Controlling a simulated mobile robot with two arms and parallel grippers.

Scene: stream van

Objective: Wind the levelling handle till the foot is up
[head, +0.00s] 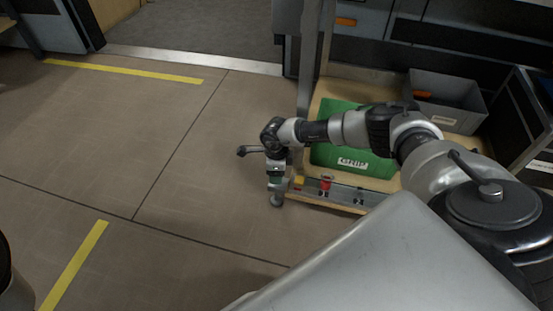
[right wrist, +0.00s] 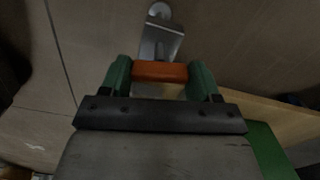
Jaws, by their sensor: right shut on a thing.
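My right gripper (head: 276,176) is at the end of the arm coming in from the right, low beside the front corner of the wooden board. In the right wrist view its two green fingers (right wrist: 160,80) are shut on an orange handle grip (right wrist: 160,71), one finger at each end. A grey metal piece (right wrist: 162,40) shows just beyond the grip, with a round pale disc (right wrist: 158,10) past it. In the head view a grey rounded part (head: 277,200) shows below the gripper; I cannot tell if it is the foot. The grip is hidden there. My left gripper is out of view.
The wooden board (head: 313,110) carries a green case (head: 350,160) and a grey bin (head: 450,98). A yellow part (head: 299,182) and a red part (head: 325,183) sit along its front rail. An upright post stands at its left. Open floor (head: 150,150) with yellow strips lies left.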

